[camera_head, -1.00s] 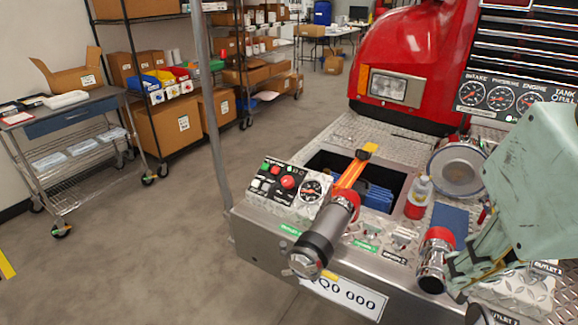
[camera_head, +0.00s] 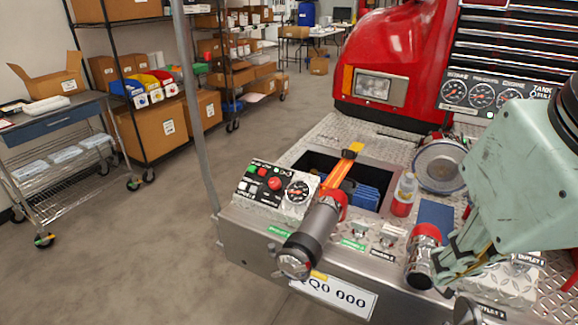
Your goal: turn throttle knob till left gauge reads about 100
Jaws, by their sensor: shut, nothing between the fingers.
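The gauge panel (camera_head: 505,93) is at the upper right, with several round dials in a row. The left gauge (camera_head: 454,91) has a white-marked black face and a red needle; its reading is too small to tell. A large red knob (camera_head: 275,184) sits on the control box at the bumper's left, beside a small dial (camera_head: 298,191). I cannot tell whether this is the throttle knob; no label on it is readable. My gripper (camera_head: 445,273) is shut and empty at the lower right, close beside the red-collared outlet fitting (camera_head: 424,257). My pale green arm hides part of the panel's right side.
The open well (camera_head: 366,173) holds blue items.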

